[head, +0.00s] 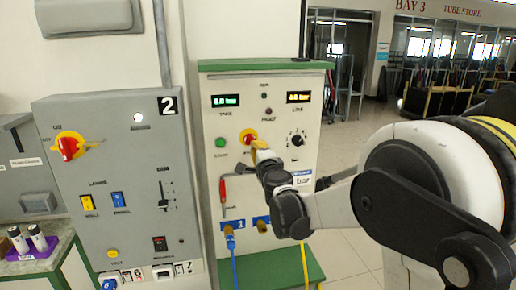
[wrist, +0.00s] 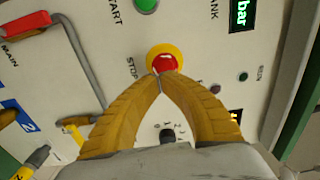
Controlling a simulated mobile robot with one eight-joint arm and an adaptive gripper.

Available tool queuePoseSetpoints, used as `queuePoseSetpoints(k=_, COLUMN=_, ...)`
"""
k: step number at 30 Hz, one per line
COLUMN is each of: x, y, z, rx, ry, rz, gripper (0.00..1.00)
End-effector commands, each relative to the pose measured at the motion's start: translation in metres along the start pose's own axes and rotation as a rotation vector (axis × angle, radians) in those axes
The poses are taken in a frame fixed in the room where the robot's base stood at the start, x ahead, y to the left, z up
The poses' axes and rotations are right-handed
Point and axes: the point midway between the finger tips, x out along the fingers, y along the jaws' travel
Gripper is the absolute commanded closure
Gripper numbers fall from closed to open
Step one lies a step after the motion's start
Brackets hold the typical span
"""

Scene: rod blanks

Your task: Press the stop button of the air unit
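The air unit (head: 205,165) is a cream cabinet with a green top in the head view. Its stop button (head: 248,135) is red on a yellow surround; it also shows in the wrist view (wrist: 165,62), marked STOP. My gripper (head: 259,146) has yellow fingers, and in the wrist view its fingertips (wrist: 161,78) meet at the button's lower edge. It is shut and holds nothing. The tips hide a small part of the button; I cannot tell whether they touch it. The green start button (head: 220,143) is left of the stop button.
A red-handled lever (head: 223,188) is below the start button. A black knob (head: 297,140) is to the right. Blue (head: 232,255) and yellow (head: 304,265) hoses hang low. A grey panel (head: 115,180) marked 2 stands left, with its own red-yellow switch (head: 70,146).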

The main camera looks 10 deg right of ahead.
Motion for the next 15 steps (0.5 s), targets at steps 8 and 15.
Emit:
queuePoseSetpoints(k=8, x=-0.067, y=-0.001, z=0.0, rx=0.0, ry=-0.001, rz=0.0, gripper=1.0)
queuePoseSetpoints(k=15, x=-0.096, y=-0.001, z=0.0, rx=0.0, ry=0.0, rz=0.0, gripper=1.0)
